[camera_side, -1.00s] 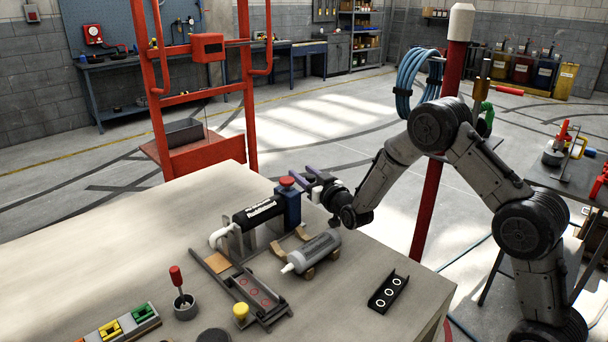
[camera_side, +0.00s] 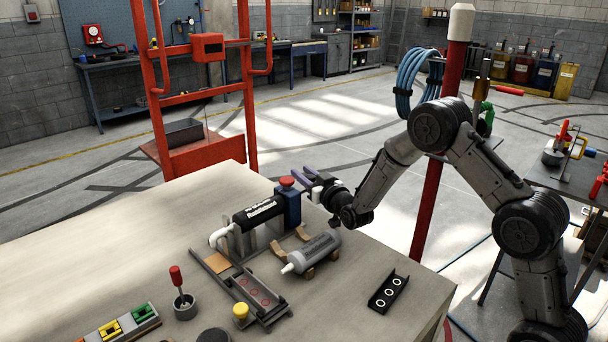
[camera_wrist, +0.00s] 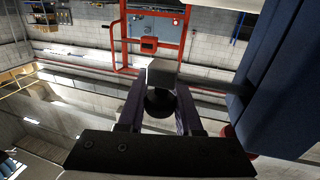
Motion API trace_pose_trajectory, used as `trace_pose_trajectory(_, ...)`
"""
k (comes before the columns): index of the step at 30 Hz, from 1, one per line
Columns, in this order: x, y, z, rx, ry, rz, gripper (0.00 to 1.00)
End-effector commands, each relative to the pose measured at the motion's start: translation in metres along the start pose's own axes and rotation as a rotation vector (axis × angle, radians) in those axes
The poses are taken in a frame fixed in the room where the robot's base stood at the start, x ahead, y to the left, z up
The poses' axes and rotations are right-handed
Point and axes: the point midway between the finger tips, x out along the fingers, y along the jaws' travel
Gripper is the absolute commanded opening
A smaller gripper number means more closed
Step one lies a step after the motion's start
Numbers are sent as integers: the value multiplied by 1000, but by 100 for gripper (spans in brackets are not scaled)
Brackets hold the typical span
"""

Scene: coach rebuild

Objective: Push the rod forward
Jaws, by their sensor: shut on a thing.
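The pump unit has a black lettered cylinder (camera_side: 259,216) and a blue block (camera_side: 289,204) with a red cap. My gripper (camera_side: 307,181) is at the right side of the blue block, its purple fingers pointing left. In the wrist view a grey rod (camera_wrist: 207,84) comes out of the blue block (camera_wrist: 285,85) at the right. It ends in a small grey block (camera_wrist: 162,73) with a dark round knob (camera_wrist: 160,103) by it. My gripper (camera_wrist: 160,90) is shut on this rod end, one finger on each side. The exact contact is hard to see.
A grey cartridge (camera_side: 317,250) lies on a wooden cradle in front of the gripper. A black bracket (camera_side: 388,292), a metal tray (camera_side: 257,294) and a red-handled tool (camera_side: 178,284) are on the table (camera_side: 90,255). A red frame (camera_side: 205,160) stands behind.

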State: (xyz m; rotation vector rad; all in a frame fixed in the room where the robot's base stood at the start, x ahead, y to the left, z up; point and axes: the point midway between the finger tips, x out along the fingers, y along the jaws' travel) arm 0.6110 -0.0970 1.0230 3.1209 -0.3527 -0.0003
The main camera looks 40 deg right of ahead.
Motion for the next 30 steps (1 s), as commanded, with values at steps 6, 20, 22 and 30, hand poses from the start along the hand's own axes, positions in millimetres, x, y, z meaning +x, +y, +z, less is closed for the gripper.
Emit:
trace_pose_trajectory(6,0,0,0,0,0,1,0)
trace_pose_trajectory(20,-2,-9,0,1,0,-2,0)
trace_pose_trajectory(22,-4,-17,0,0,0,-3,0)
trace_pose_trajectory(30,-4,-20,0,0,0,-5,0)
